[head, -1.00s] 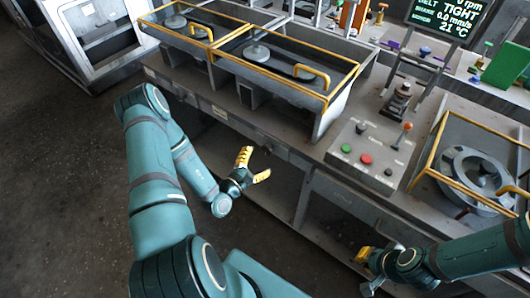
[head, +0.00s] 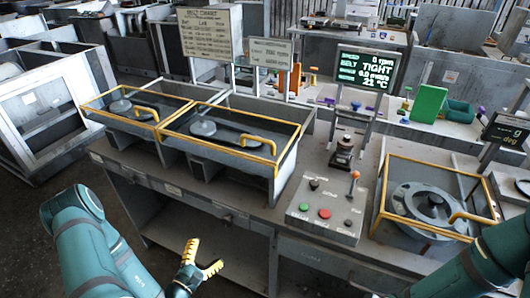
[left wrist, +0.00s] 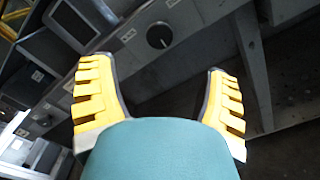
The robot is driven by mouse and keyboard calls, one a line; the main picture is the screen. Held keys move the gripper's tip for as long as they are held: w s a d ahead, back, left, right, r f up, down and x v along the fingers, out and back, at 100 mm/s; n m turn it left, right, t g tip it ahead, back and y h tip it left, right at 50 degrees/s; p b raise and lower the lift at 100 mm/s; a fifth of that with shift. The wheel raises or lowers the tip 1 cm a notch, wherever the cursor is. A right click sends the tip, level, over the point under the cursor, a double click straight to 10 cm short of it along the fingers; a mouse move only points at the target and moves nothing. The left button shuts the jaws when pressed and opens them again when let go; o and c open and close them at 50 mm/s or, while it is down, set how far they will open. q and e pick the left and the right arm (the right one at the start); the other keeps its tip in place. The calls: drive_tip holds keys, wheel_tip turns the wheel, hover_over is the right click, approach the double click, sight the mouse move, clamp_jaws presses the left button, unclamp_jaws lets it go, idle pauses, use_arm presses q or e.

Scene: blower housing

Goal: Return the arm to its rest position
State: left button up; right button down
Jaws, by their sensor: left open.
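My left gripper (head: 203,261) is in the lower left part of the head view, in front of the workbench and below its top edge. Its yellow-padded fingers are spread apart with nothing between them. The same open fingers show in the left wrist view (left wrist: 158,100), with the bench front and a dark round knob behind them. My left arm (head: 95,250) comes in from the lower left, bent. My right arm (head: 485,262) enters at the lower right; its gripper is out of the frame.
The workbench (head: 225,205) carries two yellow-framed housings (head: 230,145), a button panel (head: 328,208) and a round blower housing (head: 430,200) with a yellow-edged guard. A grey cabinet (head: 40,105) stands at left. The floor left of the bench is partly clear.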

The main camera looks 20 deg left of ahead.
use_arm(q)
drive_tip(key=s+d+r+m+g+h, duration=0.15)
drive_tip(key=d+m+g+h, duration=0.45)
drive_tip(key=d+h, duration=0.7)
drive_tip(key=s+d+m+g, duration=0.6)
drive_tip(key=d+g, duration=0.3)
drive_tip(key=s+f+m+g+y, duration=0.6)
drive_tip(key=s+m+g+y, duration=0.1)
drive_tip(key=m, duration=0.1)
drive_tip(key=w+r+m+t+y, duration=0.1)
drive_tip(key=w+m+t+y, duration=0.2)
drive_tip(key=w+t, duration=0.3)
drive_tip(key=w+m, duration=0.1)
drive_tip(key=w, duration=0.3)
drive_tip(key=shift+w+d+r, duration=0.25)
drive_tip(key=shift+w, duration=0.1)
